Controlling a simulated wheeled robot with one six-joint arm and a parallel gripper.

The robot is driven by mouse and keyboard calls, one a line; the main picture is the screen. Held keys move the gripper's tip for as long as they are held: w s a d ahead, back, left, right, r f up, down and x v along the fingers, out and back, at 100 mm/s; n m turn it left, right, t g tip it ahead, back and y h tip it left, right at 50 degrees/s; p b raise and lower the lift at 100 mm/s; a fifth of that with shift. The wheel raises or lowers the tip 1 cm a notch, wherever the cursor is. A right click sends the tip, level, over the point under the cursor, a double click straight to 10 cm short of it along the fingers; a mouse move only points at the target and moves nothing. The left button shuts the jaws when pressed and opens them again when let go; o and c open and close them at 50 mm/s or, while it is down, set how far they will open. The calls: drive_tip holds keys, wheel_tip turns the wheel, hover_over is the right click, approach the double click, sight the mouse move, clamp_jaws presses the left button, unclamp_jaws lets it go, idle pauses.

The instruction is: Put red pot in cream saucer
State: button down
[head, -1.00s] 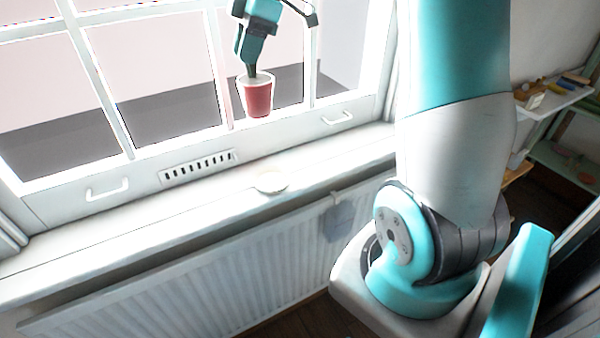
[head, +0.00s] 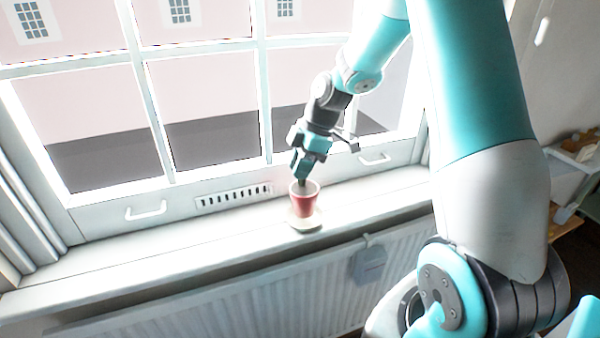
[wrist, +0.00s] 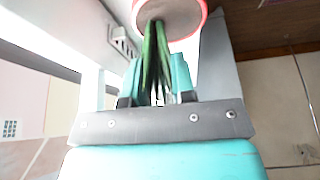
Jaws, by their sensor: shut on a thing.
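The red pot (head: 304,204) is upright over the cream saucer (head: 317,224) on the windowsill. It looks to be at or just above the saucer; I cannot tell whether they touch. In the wrist view the pot's red rim and greyish inside (wrist: 170,14) show at the top, with dark green strips running between my gripper's fingers (wrist: 156,65). The pot hides part of the saucer.
The white windowsill (head: 170,252) is clear on both sides of the saucer. The window with its white bars and handles (head: 146,211) stands behind. A radiator (head: 250,292) is below the sill's front edge. A shelf with small items (head: 575,150) is at the right.

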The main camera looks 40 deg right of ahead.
sight(304, 188)
drive_tip(key=shift+f, duration=1.1)
drive_tip(key=shift+f, duration=0.15)
drive_tip(key=c, duration=0.9)
unclamp_jaws()
drive_tip(key=shift+c, duration=0.2)
